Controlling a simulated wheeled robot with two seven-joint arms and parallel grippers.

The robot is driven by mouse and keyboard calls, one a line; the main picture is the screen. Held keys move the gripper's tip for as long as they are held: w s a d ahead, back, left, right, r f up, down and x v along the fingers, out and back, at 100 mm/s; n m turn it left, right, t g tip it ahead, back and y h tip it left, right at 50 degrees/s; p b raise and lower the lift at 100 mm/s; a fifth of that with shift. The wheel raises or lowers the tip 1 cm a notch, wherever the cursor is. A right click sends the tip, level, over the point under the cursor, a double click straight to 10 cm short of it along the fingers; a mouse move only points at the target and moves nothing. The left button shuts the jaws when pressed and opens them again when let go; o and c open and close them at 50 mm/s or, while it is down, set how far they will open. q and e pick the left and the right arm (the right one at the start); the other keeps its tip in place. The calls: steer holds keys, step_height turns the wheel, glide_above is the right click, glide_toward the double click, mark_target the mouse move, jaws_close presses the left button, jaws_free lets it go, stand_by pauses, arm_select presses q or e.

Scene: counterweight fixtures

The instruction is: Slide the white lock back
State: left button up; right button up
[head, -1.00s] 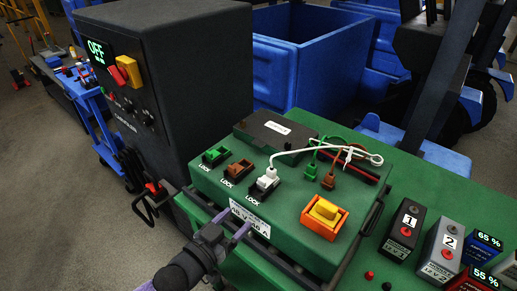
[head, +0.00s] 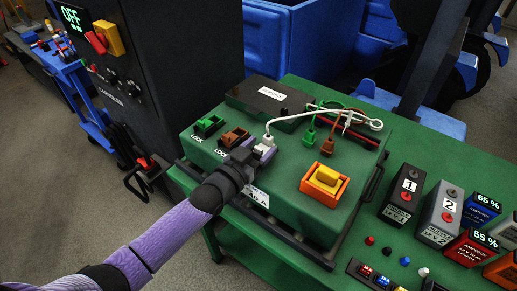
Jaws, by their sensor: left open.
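The white lock (head: 268,141) sits at the front edge of the green box (head: 283,188), with a white cable rising from it. My left gripper (head: 261,150) is open at the white lock, its purple fingers beside it. My gripper and wrist cover most of the lock's front and its label, so I cannot tell whether the fingers touch it. The green lock (head: 208,124) and the brown lock (head: 235,136) stand to its left. My right gripper is not in view.
An orange and yellow switch (head: 325,180) is right of the gripper. Green and brown plugs (head: 328,146) lie behind. Numbered battery boxes (head: 403,193) stand at the right. A dark cabinet (head: 150,70) reading OFF stands at the left.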

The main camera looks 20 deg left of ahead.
arm_select(q)
jaws_close()
stand_by(1.4)
